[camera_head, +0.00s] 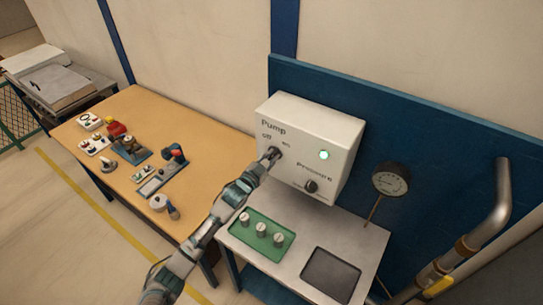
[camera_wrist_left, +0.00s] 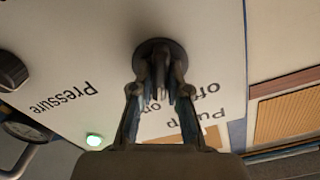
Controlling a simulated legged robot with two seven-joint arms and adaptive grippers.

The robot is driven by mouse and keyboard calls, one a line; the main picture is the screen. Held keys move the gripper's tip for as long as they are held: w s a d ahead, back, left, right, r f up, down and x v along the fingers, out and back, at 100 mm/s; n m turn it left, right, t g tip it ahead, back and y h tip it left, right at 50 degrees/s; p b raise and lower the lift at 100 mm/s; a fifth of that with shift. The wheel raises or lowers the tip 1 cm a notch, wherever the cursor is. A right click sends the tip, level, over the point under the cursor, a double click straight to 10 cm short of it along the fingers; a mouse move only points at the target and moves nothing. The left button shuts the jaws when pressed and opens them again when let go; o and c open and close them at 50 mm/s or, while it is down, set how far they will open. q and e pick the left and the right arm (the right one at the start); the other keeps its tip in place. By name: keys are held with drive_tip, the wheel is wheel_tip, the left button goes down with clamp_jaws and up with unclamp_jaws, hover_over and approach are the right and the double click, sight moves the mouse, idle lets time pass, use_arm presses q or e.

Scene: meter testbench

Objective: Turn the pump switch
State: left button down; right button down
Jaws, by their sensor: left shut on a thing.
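A white control box (camera_head: 318,130) labelled Pump and Pressure is mounted on a blue panel. The pump switch (camera_wrist_left: 158,50) is a dark round knob on the box face, between the off and on labels. My left gripper (camera_head: 272,153) reaches it from below left in the head view. In the left wrist view, the left gripper's (camera_wrist_left: 158,92) two fingers are shut on the switch's grip. The fingers partly hide the switch and its labels. A green light (camera_head: 323,155) on the box is lit and also shows in the left wrist view (camera_wrist_left: 94,139). My right gripper is not in view.
The pressure knob (camera_head: 311,186) sits lower right on the box. A round gauge (camera_head: 390,180) and a metal pipe (camera_head: 492,215) stand to the right. A green tray (camera_head: 248,241) with knobs lies on the bench below. A wooden table (camera_head: 205,128) with several parts is at left.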

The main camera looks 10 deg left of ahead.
use_arm(q)
drive_tip(key=shift+f+m, duration=0.2)
drive_tip(key=shift+m, duration=0.2)
drive_tip(key=c, duration=1.1)
unclamp_jaws()
drive_tip(key=shift+c, duration=0.2)
drive_tip(key=shift+r, duration=0.1)
drive_tip(key=v, duration=1.2)
